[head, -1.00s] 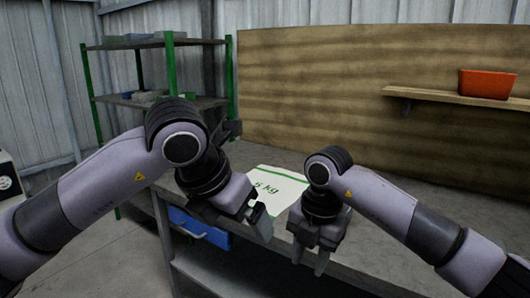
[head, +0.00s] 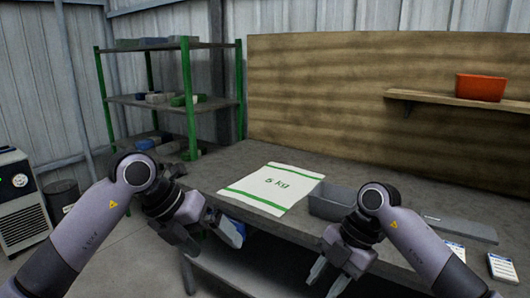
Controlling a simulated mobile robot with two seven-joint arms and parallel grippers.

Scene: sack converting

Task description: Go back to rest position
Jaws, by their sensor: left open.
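My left gripper (head: 215,243) hangs in front of the workbench's front edge, left of and nearer than the sack. It is open, with nothing seen between its fingers. My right gripper (head: 330,277) is low in front of the bench, fingers pointing down; its fingers look spread and nothing shows between them.
A grey bin (head: 332,203) stands right of the sack, partly behind my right arm. A flat grey piece (head: 455,228) and small cards (head: 502,267) lie at right. An orange bin (head: 480,87) sits on the wall shelf (head: 440,99). A green-posted rack (head: 188,100) stands behind left.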

